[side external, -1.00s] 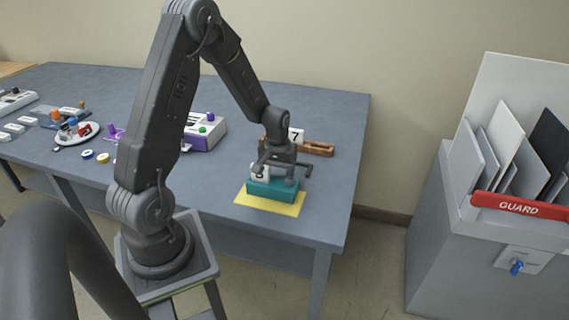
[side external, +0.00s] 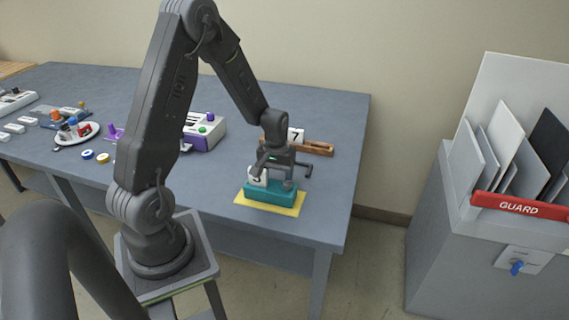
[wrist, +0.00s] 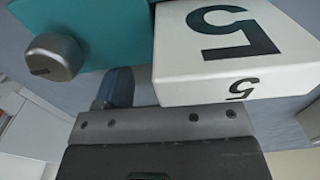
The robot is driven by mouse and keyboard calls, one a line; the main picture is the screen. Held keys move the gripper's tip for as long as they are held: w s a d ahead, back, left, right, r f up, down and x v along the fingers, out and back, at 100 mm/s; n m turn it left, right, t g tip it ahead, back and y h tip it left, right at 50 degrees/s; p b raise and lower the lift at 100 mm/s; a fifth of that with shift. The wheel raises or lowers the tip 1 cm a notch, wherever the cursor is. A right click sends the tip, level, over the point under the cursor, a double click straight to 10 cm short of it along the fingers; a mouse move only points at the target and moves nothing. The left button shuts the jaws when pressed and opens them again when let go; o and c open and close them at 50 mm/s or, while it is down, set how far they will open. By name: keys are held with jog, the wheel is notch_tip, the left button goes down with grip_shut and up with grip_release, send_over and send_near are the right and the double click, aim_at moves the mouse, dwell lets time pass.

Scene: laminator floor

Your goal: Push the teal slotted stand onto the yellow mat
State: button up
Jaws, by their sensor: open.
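The teal slotted stand (side external: 270,194) is upright on the yellow mat (side external: 250,201), with mat showing along its front and at both ends. A white block marked 5 (side external: 257,177) sits at the stand's left part. My gripper (side external: 277,174) is open, low over the stand's back side and close to the block. It partly hides the stand's back edge. In the wrist view the stand (wrist: 115,30) shows at the top, and the white block (wrist: 225,60) fills the right. Whether a finger touches the stand cannot be told.
A wooden holder (side external: 316,149) with a white 7 block (side external: 296,136) stands behind my gripper. A purple and white box (side external: 207,132) is to the left, with a plate of small parts (side external: 78,133) farther left. The table's front edge is close to the mat.

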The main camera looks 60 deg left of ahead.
jog(key=shift+w+a, duration=0.15)
jog(key=shift+r, duration=0.25)
notch_tip(320, 180, up, 12)
jog(key=shift+f, duration=0.25)
dwell(0.9)
jog(key=s+d+r+m+t, duration=0.2)
jog(key=s+d+r+m, duration=0.2)
jog(key=d, duration=0.6)
jog(key=s+d+r+m+t, duration=0.3)
jog(key=s+d+r+m, duration=0.2)
jog(key=s+d+r, duration=0.3)
jog(key=shift+s+d+r+t, duration=0.3)
jog(key=shift+s+d, duration=0.3)
jog(key=shift+d, duration=0.45)
